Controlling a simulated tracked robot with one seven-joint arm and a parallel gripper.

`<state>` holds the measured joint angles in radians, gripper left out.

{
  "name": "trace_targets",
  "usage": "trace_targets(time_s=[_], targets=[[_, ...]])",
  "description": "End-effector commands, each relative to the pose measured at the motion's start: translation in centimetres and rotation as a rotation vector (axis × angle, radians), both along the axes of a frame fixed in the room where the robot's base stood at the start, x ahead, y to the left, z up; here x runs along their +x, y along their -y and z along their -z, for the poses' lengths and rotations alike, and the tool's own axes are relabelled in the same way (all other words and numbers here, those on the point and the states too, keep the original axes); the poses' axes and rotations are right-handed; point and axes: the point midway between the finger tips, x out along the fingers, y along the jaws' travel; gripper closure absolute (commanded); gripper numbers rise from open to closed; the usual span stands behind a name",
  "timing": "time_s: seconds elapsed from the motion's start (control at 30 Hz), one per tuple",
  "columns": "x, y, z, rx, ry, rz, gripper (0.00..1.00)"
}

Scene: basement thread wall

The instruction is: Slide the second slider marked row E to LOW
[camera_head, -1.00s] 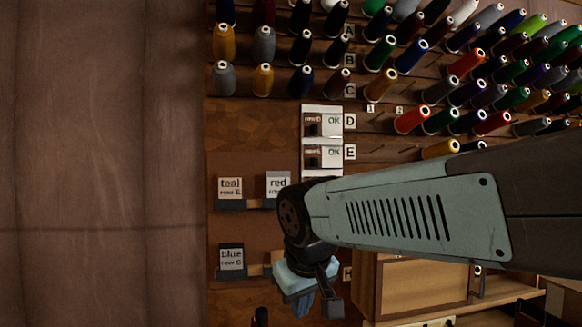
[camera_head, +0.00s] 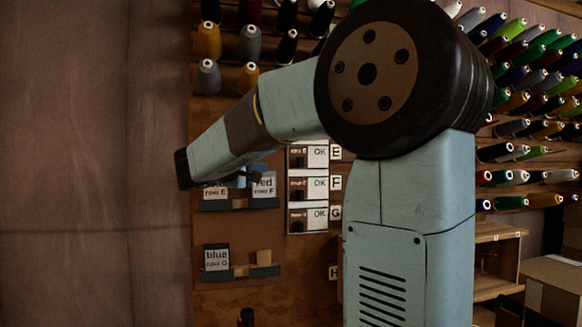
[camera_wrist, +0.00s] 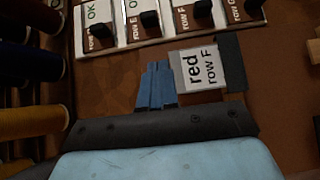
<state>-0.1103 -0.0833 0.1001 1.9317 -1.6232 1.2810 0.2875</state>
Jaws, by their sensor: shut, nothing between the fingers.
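The slider panel shows in the head view as white units; the one beside the E plate (camera_head: 308,157) reads OK. In the wrist view the slider that seems marked row E (camera_wrist: 149,20) has a black knob on a white unit, second from the left. In the head view my gripper (camera_head: 258,170) is mostly hidden by my arm, near the tag marked red row F.
The red row F tag (camera_wrist: 197,67) sits close to the right of my fingers. A blue row G tag (camera_head: 216,258) is on a lower ledge. Thread cones (camera_head: 208,78) stick out of the wall above and at the right. The left wall is bare.

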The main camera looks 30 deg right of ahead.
Motion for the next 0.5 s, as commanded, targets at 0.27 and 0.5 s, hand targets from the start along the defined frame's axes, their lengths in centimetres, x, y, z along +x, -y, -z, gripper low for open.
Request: trace_targets(time_s=[0.27, 0.5], targets=[[0.50, -0.24, -0.47, -0.022, 0.009, -0.005, 1.00], [0.70, 0.15, -0.43, -0.022, 0.008, -0.004, 1.00]])
